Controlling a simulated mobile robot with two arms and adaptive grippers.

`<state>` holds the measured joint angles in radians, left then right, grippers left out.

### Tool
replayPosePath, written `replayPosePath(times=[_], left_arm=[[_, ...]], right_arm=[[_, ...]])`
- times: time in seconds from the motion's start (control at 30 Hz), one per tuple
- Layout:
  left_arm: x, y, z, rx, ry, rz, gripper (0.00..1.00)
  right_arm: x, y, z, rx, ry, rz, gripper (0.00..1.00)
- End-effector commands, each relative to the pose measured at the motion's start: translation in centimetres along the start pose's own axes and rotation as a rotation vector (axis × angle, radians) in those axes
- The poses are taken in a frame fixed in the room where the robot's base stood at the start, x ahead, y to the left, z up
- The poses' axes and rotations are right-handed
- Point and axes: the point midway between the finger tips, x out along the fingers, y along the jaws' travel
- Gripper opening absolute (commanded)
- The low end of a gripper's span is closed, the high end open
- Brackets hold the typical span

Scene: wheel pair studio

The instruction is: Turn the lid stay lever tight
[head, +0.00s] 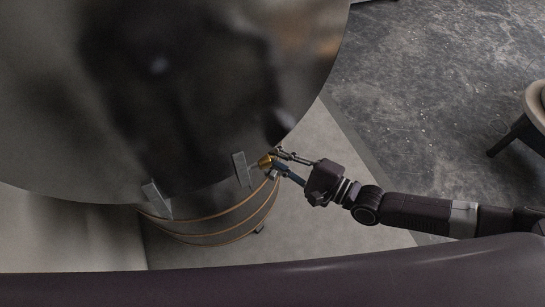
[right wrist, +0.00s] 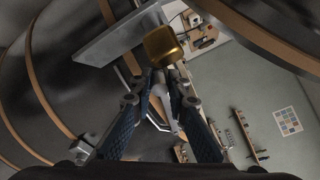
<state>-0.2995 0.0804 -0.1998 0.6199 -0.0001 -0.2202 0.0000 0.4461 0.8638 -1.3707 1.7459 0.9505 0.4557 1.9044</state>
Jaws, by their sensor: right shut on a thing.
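The lid stay lever shows as a brass piece (head: 264,161) at the near edge of the large dark lid. In the right wrist view its squared brass end (right wrist: 163,46) sits just beyond my fingertips. My right gripper (head: 274,165) reaches in from the right and is shut on the lever; it also shows in the right wrist view (right wrist: 163,82). The lid (head: 200,100) is a big, glossy round plate that fills the upper left of the head view. My left gripper is not in view.
A round, copper-banded vessel (head: 215,228) stands below the lid edge. Two grey brackets, one at left (head: 157,198) and one beside the lever (head: 241,169), sit at that edge. A seat (head: 535,105) stands at far right. The concrete floor (head: 430,80) between is clear.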

Motion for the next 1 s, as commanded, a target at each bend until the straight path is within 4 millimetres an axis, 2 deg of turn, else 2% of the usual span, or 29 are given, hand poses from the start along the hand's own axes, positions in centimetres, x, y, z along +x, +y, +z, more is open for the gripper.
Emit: replayPosePath(times=[0.03,0.2,0.23,0.37,0.63,0.73,0.87,1.0], left_arm=[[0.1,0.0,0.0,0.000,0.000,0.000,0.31],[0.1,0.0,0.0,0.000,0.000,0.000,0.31],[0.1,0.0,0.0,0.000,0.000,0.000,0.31],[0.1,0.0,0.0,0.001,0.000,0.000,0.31],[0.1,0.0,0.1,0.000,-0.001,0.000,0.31],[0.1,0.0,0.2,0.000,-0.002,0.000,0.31],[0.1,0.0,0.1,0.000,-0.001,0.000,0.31],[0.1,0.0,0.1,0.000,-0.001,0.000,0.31]], right_arm=[[-0.1,0.6,-0.1,0.010,0.005,0.011,0.00],[-0.1,0.7,-0.2,0.010,0.005,0.012,0.00],[-0.2,0.7,-0.2,0.010,0.005,0.012,0.18],[-0.1,0.6,-0.1,0.007,0.004,0.009,0.31],[-0.1,0.3,-0.1,0.003,0.002,0.005,0.31],[-0.7,0.3,-0.2,0.001,0.003,0.006,0.31],[-2.7,0.4,-0.2,0.003,0.006,0.008,0.31],[-5.8,0.4,-0.2,0.003,0.007,0.010,0.31]])
